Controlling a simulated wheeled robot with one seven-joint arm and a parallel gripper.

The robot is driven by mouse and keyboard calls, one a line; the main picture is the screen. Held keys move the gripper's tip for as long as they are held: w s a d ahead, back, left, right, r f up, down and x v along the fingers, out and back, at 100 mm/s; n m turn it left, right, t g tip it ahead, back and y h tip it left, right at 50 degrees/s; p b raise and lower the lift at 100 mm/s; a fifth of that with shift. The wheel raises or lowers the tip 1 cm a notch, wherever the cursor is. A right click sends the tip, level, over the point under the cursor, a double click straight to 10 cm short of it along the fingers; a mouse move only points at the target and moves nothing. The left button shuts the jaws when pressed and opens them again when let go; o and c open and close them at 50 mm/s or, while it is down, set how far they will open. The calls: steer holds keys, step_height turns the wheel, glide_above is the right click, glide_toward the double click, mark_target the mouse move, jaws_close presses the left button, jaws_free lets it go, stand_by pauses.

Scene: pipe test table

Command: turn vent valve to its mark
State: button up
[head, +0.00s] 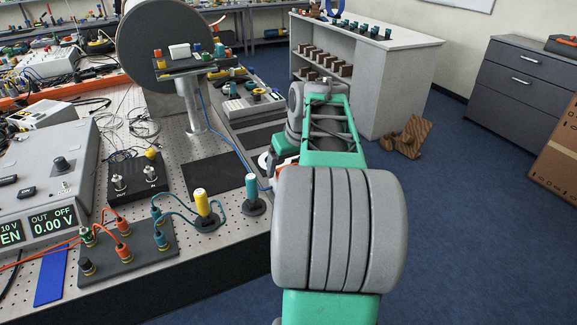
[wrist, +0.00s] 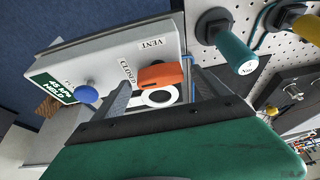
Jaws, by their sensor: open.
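The vent valve's orange handle (wrist: 160,75) is in the wrist view, on a light grey panel (wrist: 100,62). The handle lies roughly across the picture beside a white ring (wrist: 158,97). The word CLOSED is printed to its left and VENT above it. My gripper (wrist: 158,80) is open, with one dark finger to the left of the handle and one to its right. I cannot tell whether either finger touches it. In the head view my arm hides the gripper and most of the valve.
A blue knob (wrist: 87,94) and a green display reading HOLD (wrist: 52,92) are on the same panel. A teal-handled plug (wrist: 236,52) stands close to the right finger; in the head view it stands beside a yellow-handled one (head: 202,203). Open floor (head: 450,230) lies right of the table.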

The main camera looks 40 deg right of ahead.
steer(key=shift+f, duration=0.1)
steer(key=c, duration=1.4)
